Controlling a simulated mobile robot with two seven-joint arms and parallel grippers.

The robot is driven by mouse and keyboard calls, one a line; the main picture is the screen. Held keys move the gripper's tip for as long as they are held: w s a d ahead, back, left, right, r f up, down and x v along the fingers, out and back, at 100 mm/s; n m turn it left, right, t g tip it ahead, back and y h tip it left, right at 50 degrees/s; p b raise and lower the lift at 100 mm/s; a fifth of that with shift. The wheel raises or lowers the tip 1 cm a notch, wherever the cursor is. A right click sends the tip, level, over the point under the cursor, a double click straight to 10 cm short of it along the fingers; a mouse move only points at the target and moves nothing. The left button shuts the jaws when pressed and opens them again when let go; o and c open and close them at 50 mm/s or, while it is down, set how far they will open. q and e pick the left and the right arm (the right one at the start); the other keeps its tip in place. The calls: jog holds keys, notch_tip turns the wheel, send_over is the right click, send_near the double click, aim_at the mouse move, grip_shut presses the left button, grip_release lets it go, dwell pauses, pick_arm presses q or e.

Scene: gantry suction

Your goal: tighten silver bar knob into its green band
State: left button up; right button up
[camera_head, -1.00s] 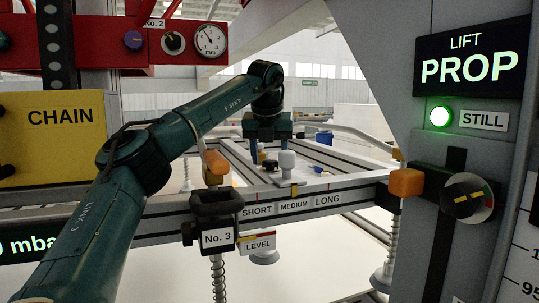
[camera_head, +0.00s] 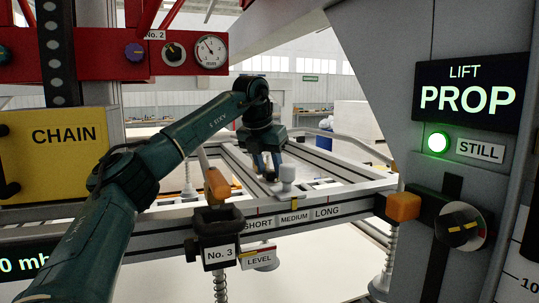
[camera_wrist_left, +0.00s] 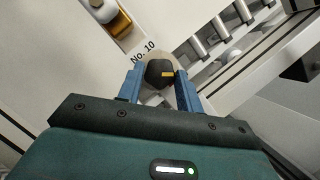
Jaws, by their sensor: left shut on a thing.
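My left gripper (camera_head: 266,168) reaches down onto the frame of rails beyond the front bar. A pale round base shows behind this knob. I cannot make out a green band there; the fingers hide part of the rim. In the head view the knob is small and mostly covered by the gripper. My right gripper is not in view.
The front bar (camera_head: 349,209) carries SHORT, MEDIUM, LONG labels and a black No. 3 bracket (camera_head: 218,225). A pale knob (camera_head: 287,174) stands just right of my gripper. A grey post with a dial (camera_head: 464,229) is at right; a yellow CHAIN box (camera_head: 60,150) at left.

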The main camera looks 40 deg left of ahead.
pick_arm(q)
jog(key=o, duration=1)
jog(key=v, duration=1.3)
jog(key=shift+r, duration=0.1)
